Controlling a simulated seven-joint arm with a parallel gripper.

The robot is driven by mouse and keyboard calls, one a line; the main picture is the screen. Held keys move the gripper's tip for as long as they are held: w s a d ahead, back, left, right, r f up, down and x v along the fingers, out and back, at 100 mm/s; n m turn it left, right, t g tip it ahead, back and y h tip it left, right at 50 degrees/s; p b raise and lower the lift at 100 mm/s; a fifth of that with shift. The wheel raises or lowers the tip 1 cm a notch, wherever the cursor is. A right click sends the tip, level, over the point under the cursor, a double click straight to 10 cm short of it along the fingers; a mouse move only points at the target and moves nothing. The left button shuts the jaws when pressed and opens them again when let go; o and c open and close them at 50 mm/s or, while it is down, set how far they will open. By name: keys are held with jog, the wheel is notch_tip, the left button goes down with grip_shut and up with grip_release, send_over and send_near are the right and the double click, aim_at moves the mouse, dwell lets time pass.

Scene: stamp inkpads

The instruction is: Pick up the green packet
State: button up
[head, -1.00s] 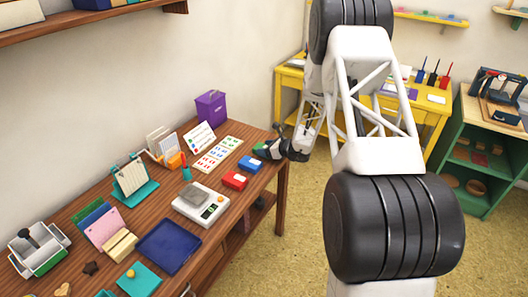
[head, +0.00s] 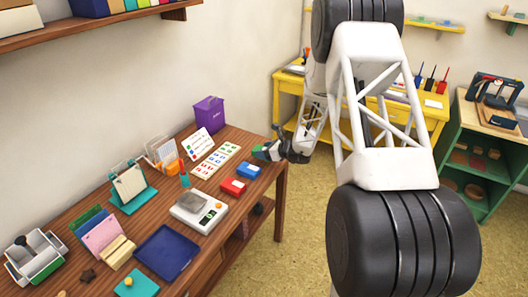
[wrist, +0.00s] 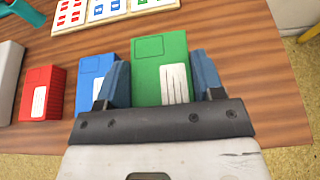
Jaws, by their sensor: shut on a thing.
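The green packet (wrist: 160,52) sits between the two blue fingers of my gripper (wrist: 158,68) in the wrist view. It has a white striped label, and its near end is hidden by the gripper. The fingers are shut on its sides. In the head view my gripper (head: 268,151) is at the far right corner of the wooden table, with a little of the green packet (head: 258,152) showing. The packet seems slightly raised, but any gap beneath it is hard to see.
The blue packet (wrist: 93,72) lies just left of the green one, and the red packet (wrist: 41,92) is farther left. A card of coloured stamps (head: 216,160) lies behind them. A scale (head: 199,211) stands nearer on the wooden table (head: 225,240). Open floor lies to the right.

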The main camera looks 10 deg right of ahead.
jog(key=s+a+r, duration=0.1)
jog(key=s, duration=1.3)
jog(key=shift+r, duration=0.2)
jog(key=shift+s, duration=0.1)
jog(key=s+a+r, duration=0.3)
jog(key=s+a, duration=0.7)
jog(key=a, duration=0.2)
jog(key=s+a+r, duration=0.3)
jog(key=s+a, duration=0.8)
jog(key=a, duration=0.1)
jog(key=shift+s+a, duration=0.2)
jog(key=shift+a, duration=0.15)
jog(key=shift+w+f, duration=0.1)
jog(key=w+a, duration=0.1)
jog(key=w, duration=0.4)
jog(key=w+a+f, duration=0.1)
jog(key=w+a, duration=0.1)
jog(key=w, duration=0.3)
jog(key=w+a, duration=0.2)
jog(key=w, duration=0.3)
jog(key=shift+a+f, duration=0.2)
jog(key=shift+a, duration=0.05)
